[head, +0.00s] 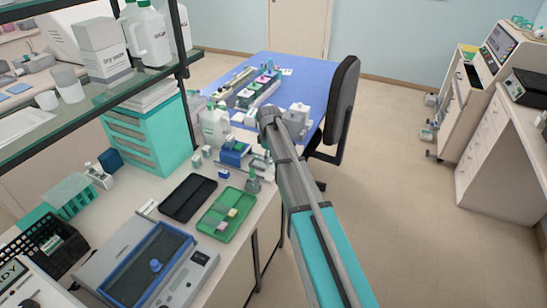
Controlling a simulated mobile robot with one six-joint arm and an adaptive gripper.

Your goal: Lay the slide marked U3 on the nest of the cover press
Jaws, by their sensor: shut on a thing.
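My arm (300,190) reaches from the bottom right up to the blue table. My gripper cannot be made out; the arm's far end covers that area, so what it holds does not show. A small blue and pale device (235,152), possibly the cover press, stands on the bench's far end, left of the arm. Its nest is too small to make out. No slide with the mark U3 can be read in this view.
A green tray (211,232) with small coloured blocks and a black tray (178,212) lie on the near bench. A small bottle (253,184) stands at the bench edge by my arm. A white jug (214,128) stands behind the blue device. A black chair (343,100) stands right.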

